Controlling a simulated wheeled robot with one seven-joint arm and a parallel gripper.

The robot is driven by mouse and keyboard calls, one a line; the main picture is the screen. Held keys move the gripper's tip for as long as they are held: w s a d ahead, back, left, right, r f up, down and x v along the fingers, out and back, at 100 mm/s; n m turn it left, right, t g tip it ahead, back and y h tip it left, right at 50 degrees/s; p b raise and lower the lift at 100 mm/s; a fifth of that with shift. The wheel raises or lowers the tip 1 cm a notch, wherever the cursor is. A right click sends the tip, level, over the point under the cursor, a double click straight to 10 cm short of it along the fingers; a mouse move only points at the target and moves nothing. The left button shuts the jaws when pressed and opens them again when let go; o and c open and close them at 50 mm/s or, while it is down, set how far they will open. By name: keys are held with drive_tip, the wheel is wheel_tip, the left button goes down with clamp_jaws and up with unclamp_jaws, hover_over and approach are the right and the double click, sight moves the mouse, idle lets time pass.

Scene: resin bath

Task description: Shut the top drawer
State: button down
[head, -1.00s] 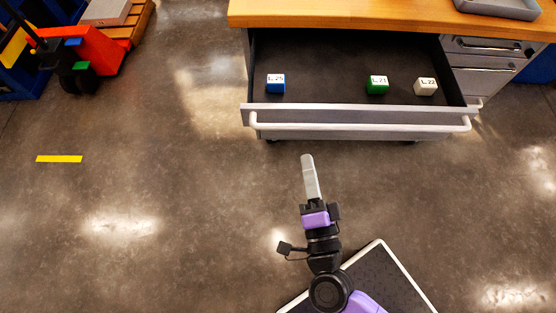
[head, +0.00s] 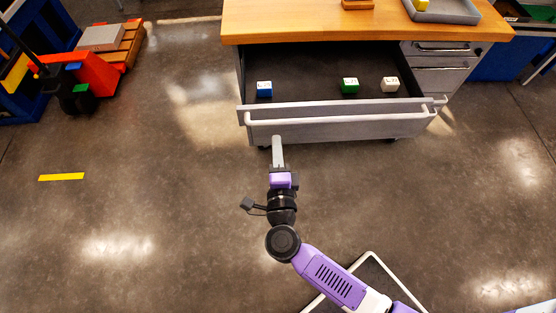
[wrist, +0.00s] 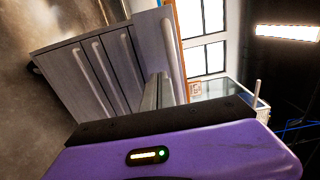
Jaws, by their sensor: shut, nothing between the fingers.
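The top drawer (head: 320,130) of the workbench stands pulled well out in the head view. Its pale front carries a long white bar handle (head: 385,119). In the wrist view the drawer front (wrist: 152,45) stands sideways beyond the fingers (wrist: 157,92).
The wooden bench top (head: 320,22) overhangs the drawer and bears a grey tray (head: 442,12). Smaller shut drawers (head: 436,62) are at its right. A red pallet jack (head: 85,75) stands far left. The floor (head: 150,200) in front is clear.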

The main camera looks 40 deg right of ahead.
sight(271, 62)
drive_tip(key=shift+x, duration=3)
drive_tip(key=shift+d, duration=0.1)
drive_tip(key=shift+w+d, duration=0.15)
drive_tip(key=shift+w, duration=0.1)
drive_tip(key=b+x, duration=0.6)
drive_tip(key=x, duration=2.1)
drive_tip(key=shift+f, duration=0.2)
drive_tip(key=shift+w+d+r+b, duration=0.1)
drive_tip(key=shift+w+d+b, duration=0.25)
drive_tip(key=shift+w+d, duration=0.1)
drive_tip(key=shift+w+r, duration=0.1)
drive_tip(key=shift+r, duration=0.15)
